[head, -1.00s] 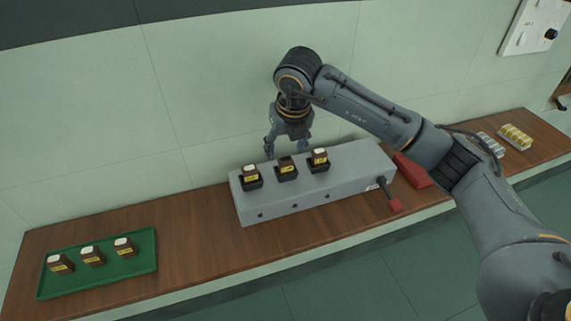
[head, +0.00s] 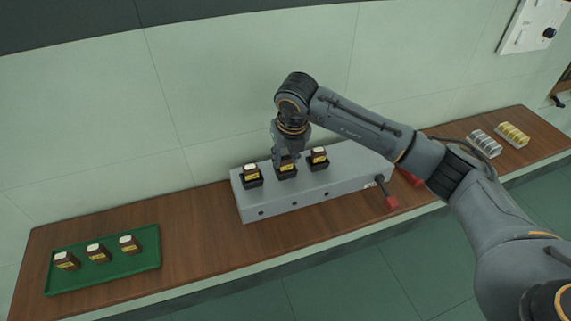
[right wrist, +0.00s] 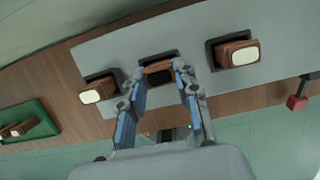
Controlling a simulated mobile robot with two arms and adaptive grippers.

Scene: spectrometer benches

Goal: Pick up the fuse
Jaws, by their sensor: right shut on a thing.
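Three brown fuses with yellow labels sit in black sockets on a long grey box. The middle fuse (head: 287,169) has a dark top, also seen in the right wrist view (right wrist: 157,76). The left fuse (head: 250,171) and the right fuse (head: 319,155) have white tops. My right gripper (head: 287,160) points down from above and is shut on the middle fuse, which is still in its socket. In the right wrist view its two blue-padded fingers stand on either side of that fuse. My left gripper is not in view.
A green tray (head: 105,282) with three white-topped fuses lies at the bench's left end. The grey box (head: 350,165) has a red-handled lever (head: 391,201) at its front right. Silver (head: 484,143) and yellow (head: 513,135) racks stand at the right. The wooden bench (head: 195,225) is clear between tray and box.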

